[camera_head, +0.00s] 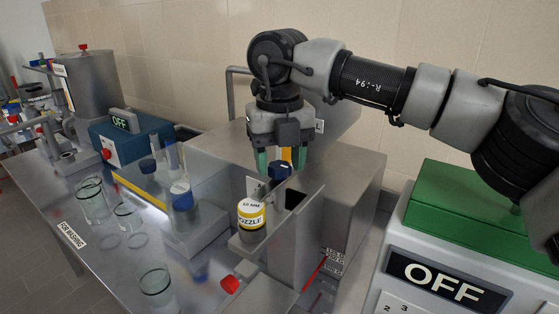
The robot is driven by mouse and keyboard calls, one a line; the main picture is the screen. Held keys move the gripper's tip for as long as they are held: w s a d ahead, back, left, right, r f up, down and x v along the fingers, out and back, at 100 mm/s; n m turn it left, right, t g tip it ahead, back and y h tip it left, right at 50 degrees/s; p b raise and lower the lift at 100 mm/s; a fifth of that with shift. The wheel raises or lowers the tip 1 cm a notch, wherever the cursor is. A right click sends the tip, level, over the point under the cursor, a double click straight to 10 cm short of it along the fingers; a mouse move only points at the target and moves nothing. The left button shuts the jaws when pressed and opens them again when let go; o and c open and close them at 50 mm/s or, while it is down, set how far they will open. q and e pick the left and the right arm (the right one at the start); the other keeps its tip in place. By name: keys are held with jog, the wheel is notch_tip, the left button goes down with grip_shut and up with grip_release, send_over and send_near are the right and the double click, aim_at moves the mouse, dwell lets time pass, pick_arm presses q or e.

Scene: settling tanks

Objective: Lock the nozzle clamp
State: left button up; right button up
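My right gripper (281,161) points down over the grey metal machine in the middle. Its two green fingertips are spread apart, just above a dark blue cap (281,172). An orange-yellow strip (287,154) shows between the fingers; I cannot tell whether it is touched. A red lever (314,273) lies low at the machine's right front. No part is clearly marked as the nozzle clamp. My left gripper is out of view.
Several glass beakers (155,283) stand on the metal bench at the left. A blue box marked OFF (121,139) stands behind them. A green-topped machine marked OFF (447,283) fills the right front. A tiled wall is behind.

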aim_at(279, 165)
jog(key=shift+o, duration=0.8)
jog(key=shift+f, duration=0.15)
notch_tip(279, 165, up, 11)
jog(key=shift+f, duration=0.1)
